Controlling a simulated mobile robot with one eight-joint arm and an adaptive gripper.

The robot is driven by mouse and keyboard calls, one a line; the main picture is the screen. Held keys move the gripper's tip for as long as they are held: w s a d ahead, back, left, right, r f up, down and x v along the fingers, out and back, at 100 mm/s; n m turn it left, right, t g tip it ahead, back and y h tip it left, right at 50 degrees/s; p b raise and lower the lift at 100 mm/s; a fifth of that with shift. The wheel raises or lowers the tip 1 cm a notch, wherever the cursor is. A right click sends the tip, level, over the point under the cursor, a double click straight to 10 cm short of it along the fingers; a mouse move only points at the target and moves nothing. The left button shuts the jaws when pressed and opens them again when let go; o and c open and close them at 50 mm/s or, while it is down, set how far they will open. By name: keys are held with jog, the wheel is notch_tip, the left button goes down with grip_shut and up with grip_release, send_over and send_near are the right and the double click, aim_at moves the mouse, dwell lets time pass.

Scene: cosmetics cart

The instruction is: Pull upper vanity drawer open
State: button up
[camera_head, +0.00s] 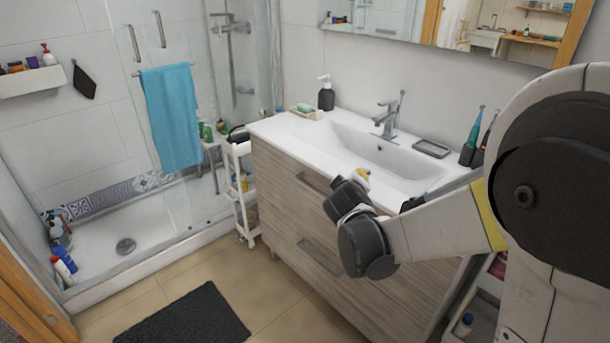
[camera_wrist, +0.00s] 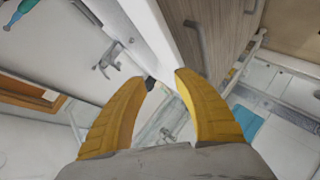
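The vanity has wood-grain fronts under a white sink top. Its upper drawer (camera_head: 275,164) looks shut, with a grey bar handle (camera_head: 312,183) just left of my gripper (camera_head: 358,178) in the head view. My gripper hangs in front of the vanity near the counter edge; its wrist body hides part of the drawer front. In the wrist view my gripper's yellow fingers (camera_wrist: 165,78) are apart with nothing held between them. There the upper drawer's handle (camera_wrist: 190,25) shows beyond the fingertips, clear of them.
A lower drawer handle (camera_head: 320,258) sits below. A soap dispenser (camera_head: 326,93), a faucet (camera_head: 388,118) and a toothbrush cup (camera_head: 471,153) stand on the counter. A white cart (camera_head: 240,195) is at the vanity's left side. A dark mat (camera_head: 185,318) lies on the floor.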

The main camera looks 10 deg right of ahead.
jog(key=w+a+f+n+t, duration=0.2)
jog(key=w+a+f+n, duration=0.2)
jog(key=w+f, duration=0.4)
jog(key=n+t+y, duration=0.1)
jog(key=n+t, duration=0.1)
jog(key=n, duration=0.1)
send_near(315, 190)
jog(key=x, duration=0.3)
jog(key=b+x, duration=0.1)
jog(key=x, duration=0.6)
jog(key=shift+w+f, duration=0.15)
jog(key=shift+f, duration=0.25)
grip_shut()
